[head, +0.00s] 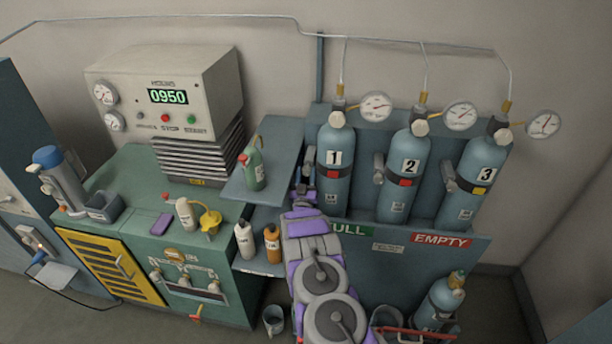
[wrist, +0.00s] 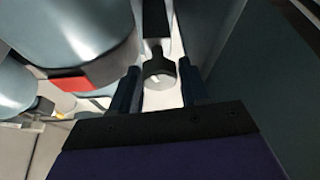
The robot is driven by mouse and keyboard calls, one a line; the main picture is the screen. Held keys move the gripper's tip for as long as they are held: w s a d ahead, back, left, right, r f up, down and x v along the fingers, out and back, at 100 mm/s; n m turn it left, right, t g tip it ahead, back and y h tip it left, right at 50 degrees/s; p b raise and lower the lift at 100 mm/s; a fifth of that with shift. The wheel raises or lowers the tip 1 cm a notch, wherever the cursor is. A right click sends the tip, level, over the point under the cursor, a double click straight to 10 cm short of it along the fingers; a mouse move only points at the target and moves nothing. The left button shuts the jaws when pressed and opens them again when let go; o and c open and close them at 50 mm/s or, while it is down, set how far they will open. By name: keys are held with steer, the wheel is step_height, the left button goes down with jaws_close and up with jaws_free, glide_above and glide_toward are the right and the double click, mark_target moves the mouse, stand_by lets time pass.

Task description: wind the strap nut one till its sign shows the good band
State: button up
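Cylinder one (head: 335,150) stands in the rack in the head view, with a dark strap around it and a red sign (head: 333,173) on the strap. The sign also shows red in the wrist view (wrist: 85,80). My gripper (wrist: 159,68) is open, with one finger on each side of the nut and visible gaps between. In the head view my arm reaches up to the left side of cylinder one, where the fingertips are hard to make out.
Cylinder two (head: 409,160) with a red sign and cylinder three (head: 481,165) with a yellow sign stand to the right. A green bottle (head: 254,168) stands on a shelf left of my gripper. A loose cylinder (head: 440,302) stands low at the right.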

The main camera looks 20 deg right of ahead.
steer(key=c, duration=0.6)
steer(key=m+b, duration=0.1)
steer(key=m, duration=0.1)
steer(key=m+g+h+b, duration=0.1)
steer(key=shift+a+f+m+h, duration=0.15)
steer(key=shift+m+h, duration=0.15)
steer(key=shift+m, duration=0.1)
steer(key=m+g+h+b, duration=0.1)
steer(key=m, duration=0.1)
steer(key=shift+m, duration=0.3)
steer(key=o, duration=0.7)
steer(key=shift+o, duration=0.4)
steer(key=shift+r, duration=0.2)
